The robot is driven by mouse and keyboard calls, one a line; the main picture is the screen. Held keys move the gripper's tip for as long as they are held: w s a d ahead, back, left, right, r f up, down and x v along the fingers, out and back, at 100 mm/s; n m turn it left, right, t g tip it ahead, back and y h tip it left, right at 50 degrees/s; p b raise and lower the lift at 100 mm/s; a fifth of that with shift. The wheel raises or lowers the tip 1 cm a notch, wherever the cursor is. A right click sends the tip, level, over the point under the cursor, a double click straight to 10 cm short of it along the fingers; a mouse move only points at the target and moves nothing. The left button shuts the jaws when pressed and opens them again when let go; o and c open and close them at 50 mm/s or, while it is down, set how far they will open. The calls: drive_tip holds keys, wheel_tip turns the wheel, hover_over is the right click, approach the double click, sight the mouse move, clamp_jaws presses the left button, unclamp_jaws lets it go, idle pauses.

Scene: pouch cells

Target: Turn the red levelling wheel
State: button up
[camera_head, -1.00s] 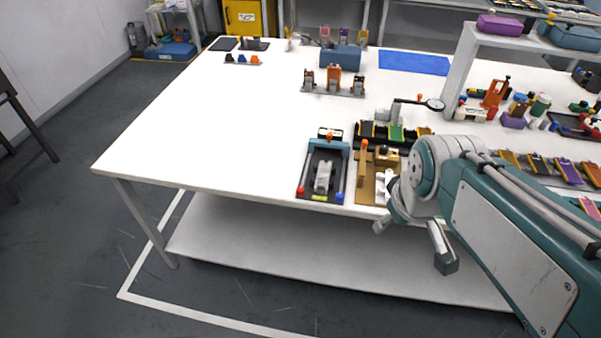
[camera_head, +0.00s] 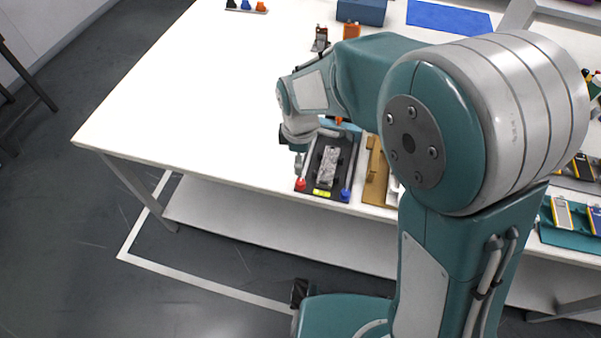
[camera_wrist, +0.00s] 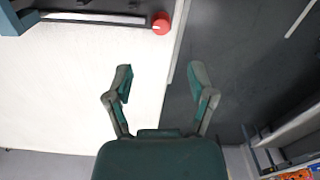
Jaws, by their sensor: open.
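The red levelling wheel (camera_head: 300,184) sits at the front left corner of a black fixture (camera_head: 312,172) near the table's front edge. A blue wheel (camera_head: 345,194) is at its front right corner, with a grey block (camera_head: 327,166) between. In the wrist view the red wheel (camera_wrist: 161,24) shows at the top, beyond the open, empty fingertips (camera_wrist: 161,75).
A tan fixture (camera_head: 376,175) stands close right of the black one. The white table (camera_head: 190,110) is clear to the left. Its front edge lies just by the red wheel. My arm hides much of the table's right side.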

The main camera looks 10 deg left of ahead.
sight(300, 181)
wheel_tip(300, 181, down, 10)
drive_tip(key=shift+r, duration=0.1)
idle(0.4)
clamp_jaws()
